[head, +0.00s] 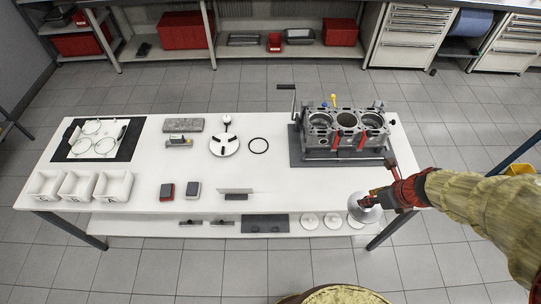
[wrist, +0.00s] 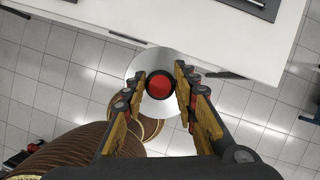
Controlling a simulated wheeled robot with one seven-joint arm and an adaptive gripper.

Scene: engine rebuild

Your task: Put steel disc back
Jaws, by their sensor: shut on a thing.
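The steel disc (head: 355,208) is a shiny round plate, held at the front right corner of the white table. In the wrist view the disc (wrist: 172,57) lies beyond my fingers, with a black-rimmed red knob (wrist: 160,85) at its middle. My gripper (head: 369,201) is shut on this knob, one finger on each side. In the wrist view the disc overlaps the table's edge and hangs partly over the floor. Three pale discs (head: 310,221) lie on the lower shelf (head: 160,229), the right one partly hidden by the held disc.
An engine block (head: 346,129) stands on a dark mat (head: 303,158) at the back right of the table (head: 300,200). The table's front middle right is clear.

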